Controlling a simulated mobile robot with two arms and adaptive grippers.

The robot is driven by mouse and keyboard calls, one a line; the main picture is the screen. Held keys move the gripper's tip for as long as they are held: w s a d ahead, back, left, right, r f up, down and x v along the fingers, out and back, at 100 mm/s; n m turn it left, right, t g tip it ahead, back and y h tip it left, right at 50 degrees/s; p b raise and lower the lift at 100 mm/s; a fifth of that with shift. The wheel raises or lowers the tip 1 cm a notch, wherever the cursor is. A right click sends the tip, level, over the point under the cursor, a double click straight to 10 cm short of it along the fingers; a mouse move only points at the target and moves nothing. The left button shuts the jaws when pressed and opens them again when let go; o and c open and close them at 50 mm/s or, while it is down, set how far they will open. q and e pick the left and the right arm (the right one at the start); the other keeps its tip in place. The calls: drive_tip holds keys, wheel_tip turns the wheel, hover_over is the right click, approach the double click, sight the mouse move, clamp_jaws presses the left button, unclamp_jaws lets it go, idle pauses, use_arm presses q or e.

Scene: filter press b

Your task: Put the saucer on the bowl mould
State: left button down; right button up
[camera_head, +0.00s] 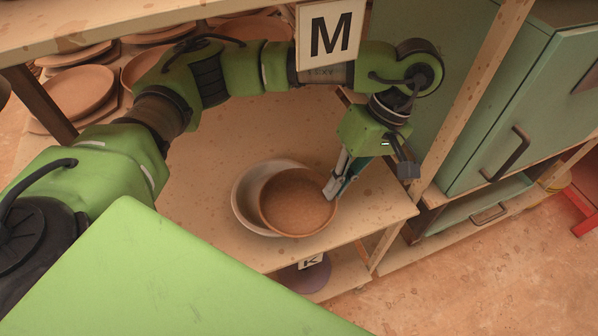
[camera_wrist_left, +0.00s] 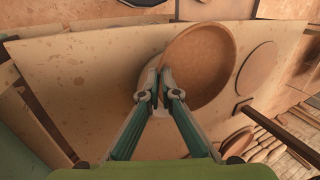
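The saucer (camera_head: 297,205) is a round reddish-brown dish, overlapping the right part of the pale bowl mould (camera_head: 242,207) on the wooden shelf. My left gripper (camera_head: 332,187) reaches down from above and has its fingertips at the saucer's right rim. In the left wrist view its fingers (camera_wrist_left: 160,88) are close together with the rim of the saucer (camera_wrist_left: 202,62) between them. The saucer looks slightly tilted and off-centre to the mould. Whether it touches the mould cannot be told. The mould (camera_wrist_left: 146,76) shows only as a pale edge there. My right gripper is not in view.
The wooden shelf (camera_head: 225,130) is clear around the mould. A sign marked M (camera_head: 330,35) hangs above my left arm. Stacked clay plates (camera_head: 80,88) stand at the upper left. A green cabinet (camera_head: 535,110) stands at the right. A K sign (camera_head: 311,262) is below.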

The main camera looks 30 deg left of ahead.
sight(321, 174)
use_arm(q)
drive_tip(key=a, duration=0.1)
drive_tip(key=w+a+f, duration=0.1)
drive_tip(key=a, duration=0.1)
drive_tip(key=w+a+p, duration=0.1)
drive_tip(key=shift+a+f, duration=0.15)
drive_tip(key=shift+f, duration=0.2)
drive_tip(key=a+f, duration=0.1)
drive_tip(key=w+a+f, duration=0.1)
drive_tip(key=f, duration=0.2)
drive_tip(key=shift+w+a+f, duration=0.2)
drive_tip(key=shift+w+a, duration=0.2)
drive_tip(key=shift+w+a+f+p, duration=0.2)
drive_tip(key=shift+a+f+p, duration=0.05)
drive_tip(key=shift+p, duration=0.1)
drive_tip(key=shift+w+a+f, duration=0.1)
drive_tip(key=shift+f, duration=0.15)
drive_tip(key=f+p, duration=0.2)
drive_tip(key=f, duration=0.1)
drive_tip(key=shift+w+a, duration=0.1)
drive_tip(key=shift+a, duration=0.25)
drive_tip(key=shift+f, duration=0.45)
drive_tip(key=c, duration=2.7)
unclamp_jaws()
drive_tip(key=shift+f, duration=0.2)
drive_tip(key=shift+c, duration=0.2)
drive_tip(key=shift+o, duration=0.9)
drive_tip(key=shift+r, duration=0.1)
